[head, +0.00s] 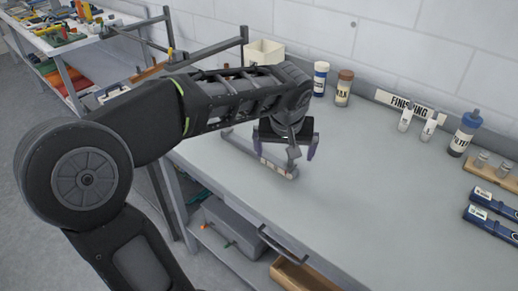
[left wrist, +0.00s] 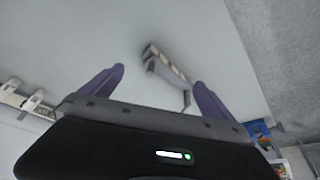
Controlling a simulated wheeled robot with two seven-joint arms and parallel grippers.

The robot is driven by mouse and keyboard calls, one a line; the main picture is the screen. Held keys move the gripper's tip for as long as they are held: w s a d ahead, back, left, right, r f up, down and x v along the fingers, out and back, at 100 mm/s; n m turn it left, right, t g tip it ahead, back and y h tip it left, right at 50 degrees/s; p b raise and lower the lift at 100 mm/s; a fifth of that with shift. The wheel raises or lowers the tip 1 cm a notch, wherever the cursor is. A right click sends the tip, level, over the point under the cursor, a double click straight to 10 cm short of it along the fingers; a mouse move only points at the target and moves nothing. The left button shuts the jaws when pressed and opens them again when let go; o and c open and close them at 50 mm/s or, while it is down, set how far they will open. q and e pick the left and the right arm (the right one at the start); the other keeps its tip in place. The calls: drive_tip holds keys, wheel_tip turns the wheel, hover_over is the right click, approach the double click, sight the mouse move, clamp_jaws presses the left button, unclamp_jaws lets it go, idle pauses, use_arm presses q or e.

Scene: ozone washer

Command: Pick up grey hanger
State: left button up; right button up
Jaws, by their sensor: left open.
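What appears to be the grey hanger (head: 279,169) lies on the grey workbench (head: 350,190), in the left-middle part of its top. It is a grey bar with pale patches along it, partly hidden by my left gripper in the head view. In the left wrist view the hanger (left wrist: 168,66) lies at a slant, beyond and roughly between the fingers. My left gripper (head: 285,147) is open, with purple fingers spread above the hanger. Its fingers (left wrist: 158,80) hold nothing. My right gripper is not in view.
Bottles (head: 343,88) and a white bin (head: 264,53) stand along the back wall beside a FINISHING sign (head: 411,106). A blue-capped bottle (head: 464,134) and blue boxes (head: 492,222) are at the right. The bench's middle is clear. A lower shelf holds a grey box (head: 232,228).

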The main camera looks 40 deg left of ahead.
sight(284, 166)
use_arm(q)
drive_tip(key=shift+x, duration=1.4)
drive_tip(key=p+x, duration=0.1)
drive_tip(key=x, duration=0.4)
drive_tip(key=shift+c, duration=0.6)
clamp_jaws()
idle(0.4)
